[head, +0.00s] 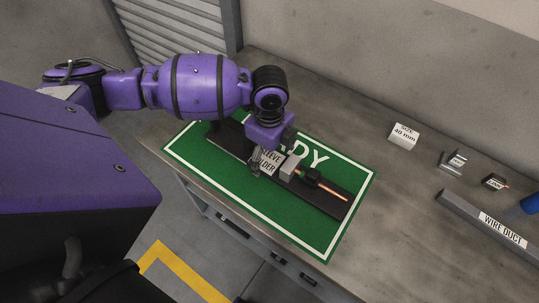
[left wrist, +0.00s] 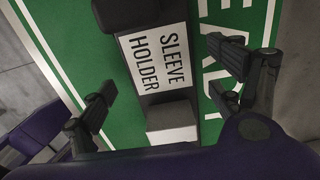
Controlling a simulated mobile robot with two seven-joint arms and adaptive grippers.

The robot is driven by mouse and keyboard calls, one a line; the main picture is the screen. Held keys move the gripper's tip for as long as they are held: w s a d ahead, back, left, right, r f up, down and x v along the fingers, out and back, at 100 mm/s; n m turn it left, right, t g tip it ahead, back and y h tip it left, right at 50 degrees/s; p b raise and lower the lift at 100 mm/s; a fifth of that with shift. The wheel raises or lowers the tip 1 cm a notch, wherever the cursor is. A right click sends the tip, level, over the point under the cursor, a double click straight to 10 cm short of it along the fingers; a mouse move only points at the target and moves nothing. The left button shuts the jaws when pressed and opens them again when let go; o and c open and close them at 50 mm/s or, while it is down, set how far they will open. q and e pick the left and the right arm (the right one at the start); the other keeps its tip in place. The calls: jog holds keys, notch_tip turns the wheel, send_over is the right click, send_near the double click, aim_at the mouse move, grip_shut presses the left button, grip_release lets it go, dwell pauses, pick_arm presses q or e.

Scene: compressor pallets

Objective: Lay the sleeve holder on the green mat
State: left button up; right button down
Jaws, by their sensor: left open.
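The sleeve holder is a long dark bar (head: 325,196) with a white label reading SLEEVE HOLDER, a grey block and a copper-coloured rod on it. It lies on the green mat (head: 302,235), which has a white border and white lettering. My left gripper (head: 264,163) is over the middle of the holder, partly covering its label. In the left wrist view the label (left wrist: 159,60) shows between the spread fingers of the open left gripper (left wrist: 168,90), one finger on each side, with no visible grip on the bar. My right gripper is not in view.
The mat lies on a grey bench (head: 390,200) with drawers in front. To the right are a white 40 mm block (head: 404,136), small metal parts (head: 453,161), a wire duct (head: 485,222) and a blue object (head: 531,204). The bench between them and the mat is clear.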

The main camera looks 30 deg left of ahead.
pick_arm(q)
notch_tip(320, 180, up, 11)
jog(key=shift+p, duration=0.4)
jog(key=shift+d+r, duration=0.1)
